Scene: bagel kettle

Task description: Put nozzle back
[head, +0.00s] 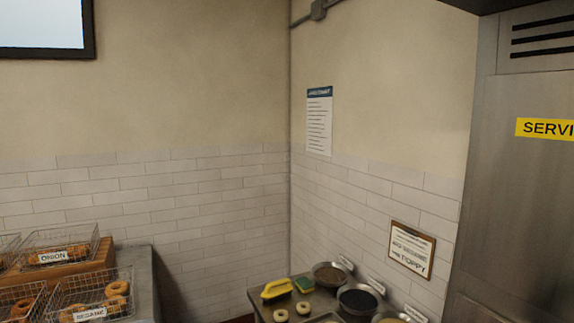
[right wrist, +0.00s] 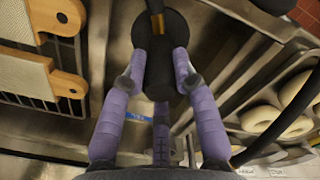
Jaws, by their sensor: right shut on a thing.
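In the right wrist view, my right gripper (right wrist: 160,82) has its purple fingers closed around a dark nozzle (right wrist: 159,55). The nozzle has a wide round black end and a brass-coloured collar (right wrist: 157,23) near the top of the picture. A black hose (right wrist: 285,125) curves along the right side of that view. The fingers hide part of the nozzle. The head view shows neither gripper and no nozzle; it looks at the room corner. My left gripper is in neither view.
In the right wrist view, wooden-ended boards (right wrist: 68,82) lie over a rack at left, and pale bagels (right wrist: 262,119) sit at right. The head view shows wire baskets of bagels (head: 104,290), a topping table with bowls (head: 358,300), and a steel cabinet (head: 520,200).

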